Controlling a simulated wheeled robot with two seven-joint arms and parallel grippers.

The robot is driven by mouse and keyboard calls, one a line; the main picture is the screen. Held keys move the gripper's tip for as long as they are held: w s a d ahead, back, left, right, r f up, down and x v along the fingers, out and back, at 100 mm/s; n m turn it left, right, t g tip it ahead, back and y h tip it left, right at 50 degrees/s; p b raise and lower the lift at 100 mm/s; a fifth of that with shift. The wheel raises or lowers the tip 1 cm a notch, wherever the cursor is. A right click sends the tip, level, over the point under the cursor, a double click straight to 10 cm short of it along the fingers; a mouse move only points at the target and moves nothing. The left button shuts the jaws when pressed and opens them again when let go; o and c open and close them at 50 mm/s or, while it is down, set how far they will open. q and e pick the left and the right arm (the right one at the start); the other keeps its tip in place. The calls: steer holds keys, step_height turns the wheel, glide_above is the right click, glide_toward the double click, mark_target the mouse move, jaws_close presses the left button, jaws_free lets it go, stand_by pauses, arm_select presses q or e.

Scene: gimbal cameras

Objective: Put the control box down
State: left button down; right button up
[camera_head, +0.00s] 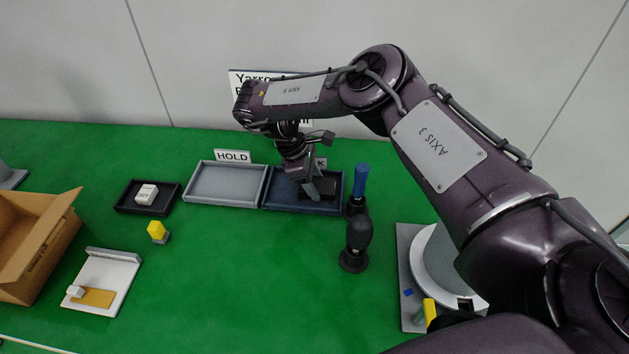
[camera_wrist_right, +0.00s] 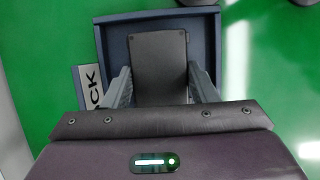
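The control box is a flat dark box (camera_head: 322,187) at the dark blue tray (camera_head: 275,202), in the head view's middle. In the right wrist view the box (camera_wrist_right: 159,60) lies between the two fingers of my right gripper (camera_wrist_right: 160,82), inside the outline of the blue tray (camera_wrist_right: 113,40). Both fingertips appear to touch its sides. In the head view my right gripper (camera_head: 312,188) points down into this tray, and its wrist hides part of it. I cannot tell whether the box rests on the tray floor. My left gripper is not in view.
A black tray (camera_head: 123,209) holds a white block (camera_head: 146,194). A blue-handled tool (camera_head: 360,181) and a black knob-topped object (camera_head: 358,240) stand close right. An open carton (camera_head: 50,255) is far left.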

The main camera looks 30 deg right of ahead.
steer(key=o, duration=0.4)
steer(key=v, duration=0.9)
steer(key=shift+p, duration=0.3)
steer(key=p+v, duration=0.3)
steer(key=shift+r, duration=0.15)
